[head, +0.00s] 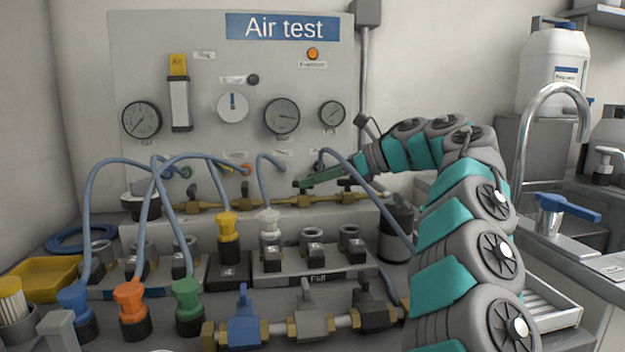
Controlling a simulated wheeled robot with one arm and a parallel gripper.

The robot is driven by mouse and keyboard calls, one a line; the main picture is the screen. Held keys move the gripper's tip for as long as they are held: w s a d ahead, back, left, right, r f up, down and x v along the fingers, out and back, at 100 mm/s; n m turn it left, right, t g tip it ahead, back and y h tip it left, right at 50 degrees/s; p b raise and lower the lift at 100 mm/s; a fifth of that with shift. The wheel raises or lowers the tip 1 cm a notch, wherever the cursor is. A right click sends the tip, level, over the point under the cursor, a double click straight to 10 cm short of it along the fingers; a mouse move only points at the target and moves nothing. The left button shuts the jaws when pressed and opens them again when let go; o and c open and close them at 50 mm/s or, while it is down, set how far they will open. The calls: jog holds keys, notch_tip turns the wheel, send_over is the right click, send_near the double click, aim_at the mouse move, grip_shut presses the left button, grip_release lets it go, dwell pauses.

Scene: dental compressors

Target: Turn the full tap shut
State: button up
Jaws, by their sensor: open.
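My gripper (301,183), slim and dark green, reaches left from the teal and grey arm to just above the brass pipe (277,201) at the foot of the panel. Its jaws are open, seen from the side, with nothing visible between them. Several small dark taps sit along this pipe; one tap (303,195) is just below the fingertips, and whether they touch cannot be told. Another tap (347,187) is further right, below the gripper. A label that seems to read "Full" (318,277) is on the socket block (360,273) in front. Which tap it names is unclear.
The front pipe carries a blue tap (243,318), a grey tap (312,312) and a black tap (370,308). Blue hoses (205,157) arch before the gauge panel (215,60). Coloured plugs (132,300) stand front left. A sink faucet (525,135) is on the right.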

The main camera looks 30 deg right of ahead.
jog(key=shift+w+a+f, duration=0.15)
jog(key=shift+w+a, duration=0.15)
grip_shut()
dwell(0.3)
